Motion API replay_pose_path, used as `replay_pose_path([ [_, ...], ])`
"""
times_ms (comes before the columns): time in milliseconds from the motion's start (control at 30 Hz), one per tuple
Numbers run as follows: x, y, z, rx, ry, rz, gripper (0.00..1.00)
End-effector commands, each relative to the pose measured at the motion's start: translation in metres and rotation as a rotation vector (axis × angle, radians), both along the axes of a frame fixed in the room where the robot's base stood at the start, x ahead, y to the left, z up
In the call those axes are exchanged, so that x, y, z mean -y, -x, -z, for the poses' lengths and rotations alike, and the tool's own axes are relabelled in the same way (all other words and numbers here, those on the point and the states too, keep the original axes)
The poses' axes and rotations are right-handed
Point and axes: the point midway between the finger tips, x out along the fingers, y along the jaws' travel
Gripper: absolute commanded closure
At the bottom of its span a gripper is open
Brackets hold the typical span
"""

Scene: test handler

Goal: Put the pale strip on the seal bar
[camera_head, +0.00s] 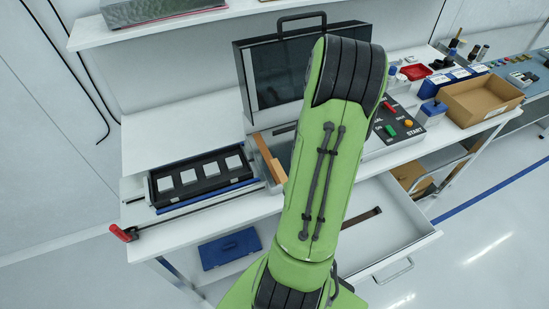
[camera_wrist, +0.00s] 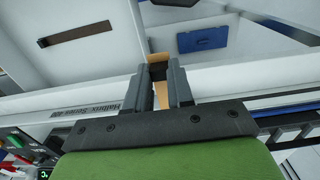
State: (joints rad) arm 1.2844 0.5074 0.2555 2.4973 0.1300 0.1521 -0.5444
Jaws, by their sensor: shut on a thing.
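In the wrist view, my gripper (camera_wrist: 160,80) is shut on a tan strip (camera_wrist: 158,58), whose end shows at the fingertips. More tan shows between the fingers, and I cannot tell whether it is the same piece. In the head view my gripper is hidden behind my green arm. Tan-brown pieces (camera_head: 267,157) lie left of the arm, beside the black tray, and I cannot tell whether one is the held strip. I cannot clearly pick out the seal bar; a long grey bar with lettering (camera_wrist: 105,112) runs along the bench edge in the wrist view.
A black tray (camera_head: 154,193) with several white squares is at left, with a red knob (camera_head: 121,233) at the front corner. A black-framed screen (camera_head: 248,77) stands behind. A button panel (camera_head: 391,130) and cardboard box (camera_head: 481,99) are right. The drawer (camera_head: 405,225) stands open.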

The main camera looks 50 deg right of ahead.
Motion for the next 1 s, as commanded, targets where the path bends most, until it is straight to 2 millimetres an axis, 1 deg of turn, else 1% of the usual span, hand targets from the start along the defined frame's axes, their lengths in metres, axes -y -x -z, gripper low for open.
replay_pose_path([
  [33, 0.000, -0.004, -0.009, 0.002, -0.007, 0.000, 1.00],
  [67, 0.001, -0.007, -0.010, 0.005, -0.007, 0.000, 1.00],
  [200, 0.020, -0.039, -0.004, 0.010, 0.000, -0.002, 1.00],
  [500, 0.059, -0.104, -0.002, 0.009, 0.001, 0.000, 1.00],
  [600, 0.070, -0.122, -0.002, 0.009, -0.001, 0.000, 1.00],
  [700, 0.077, -0.134, -0.002, 0.007, 0.000, 0.001, 1.00],
  [767, 0.078, -0.136, 0.001, 0.007, -0.002, 0.002, 1.00],
  [900, 0.078, -0.136, 0.026, 0.004, -0.007, 0.002, 1.00],
  [1000, 0.079, -0.137, 0.034, 0.005, -0.001, 0.002, 1.00],
])
